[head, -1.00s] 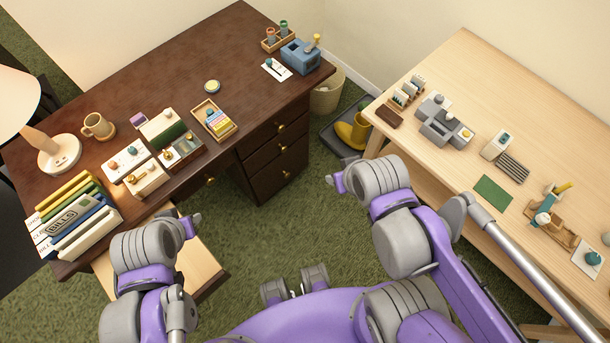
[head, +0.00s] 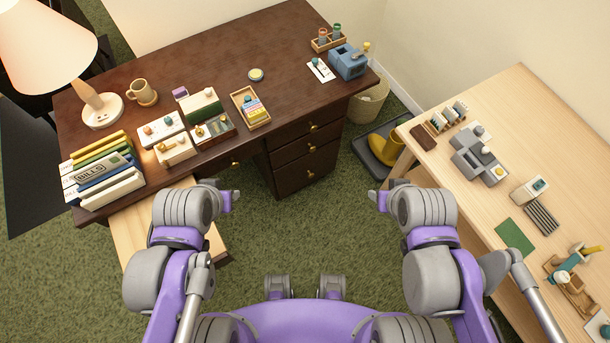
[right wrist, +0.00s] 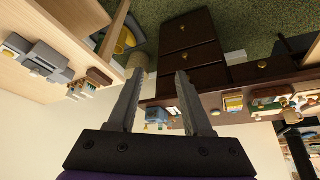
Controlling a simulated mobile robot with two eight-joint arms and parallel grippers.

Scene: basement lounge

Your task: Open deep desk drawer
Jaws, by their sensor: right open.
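The dark brown desk (head: 200,68) stands ahead of me. Its drawer pedestal has stacked shut drawers with brass knobs: a top drawer (head: 290,140), a middle drawer (head: 288,158) and a lowest drawer (head: 290,182). In the right wrist view, tipped over, the pedestal drawers (right wrist: 205,32) show beyond the fingers. My right gripper (right wrist: 158,100) is open and empty, apart from the drawers; it shows in the head view (head: 378,198), right of and nearer than the pedestal. My left gripper (head: 236,200) is left of and nearer than the pedestal; its finger opening is unclear.
A pale wood surface (head: 130,232) juts out below the desk's left front. A light wood table (head: 500,115) stands at the right. A yellow boot (head: 385,148) on a dark tray and a wastebasket (head: 368,108) stand between desk and table. Green carpet (head: 310,235) before the pedestal is clear.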

